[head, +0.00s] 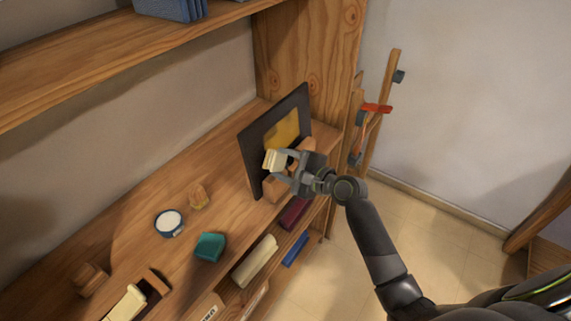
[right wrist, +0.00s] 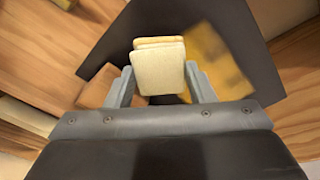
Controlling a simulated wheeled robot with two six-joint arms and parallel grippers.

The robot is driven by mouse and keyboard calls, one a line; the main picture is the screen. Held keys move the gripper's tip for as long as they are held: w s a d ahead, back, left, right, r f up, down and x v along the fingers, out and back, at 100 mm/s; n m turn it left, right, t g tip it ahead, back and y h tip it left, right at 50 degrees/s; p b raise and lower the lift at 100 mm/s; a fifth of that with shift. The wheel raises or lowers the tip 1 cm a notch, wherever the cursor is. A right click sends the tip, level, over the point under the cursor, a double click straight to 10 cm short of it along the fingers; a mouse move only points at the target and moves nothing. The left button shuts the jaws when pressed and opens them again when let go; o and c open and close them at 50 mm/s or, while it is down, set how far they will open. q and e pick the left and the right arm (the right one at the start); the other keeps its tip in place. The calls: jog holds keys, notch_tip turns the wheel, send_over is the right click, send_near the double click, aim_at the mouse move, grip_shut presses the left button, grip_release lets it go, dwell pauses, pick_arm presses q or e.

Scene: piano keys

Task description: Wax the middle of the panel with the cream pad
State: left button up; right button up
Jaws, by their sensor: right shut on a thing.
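The panel (head: 254,139) is a dark, upright board leaning near the right end of the shelf, with a yellow patch on its face. My right gripper (head: 281,163) is in front of the panel, shut on the cream pad (head: 273,159). The pad also shows between the fingers in the right wrist view (right wrist: 159,70), with the dark panel (right wrist: 190,20) behind it. I cannot tell whether the pad touches the panel. The gripper hides part of the panel's lower area. My left gripper is not in view.
On the shelf top (head: 140,210) are a blue-rimmed bowl of white stuff (head: 169,223), a small wooden block (head: 198,196), a teal block (head: 210,247) and a wooden box (head: 150,285) with a cream item. A wooden rack with a red clamp (head: 377,108) stands to the right.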

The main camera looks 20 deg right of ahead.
jog(key=shift+x, duration=0.9)
jog(key=shift+r, duration=0.1)
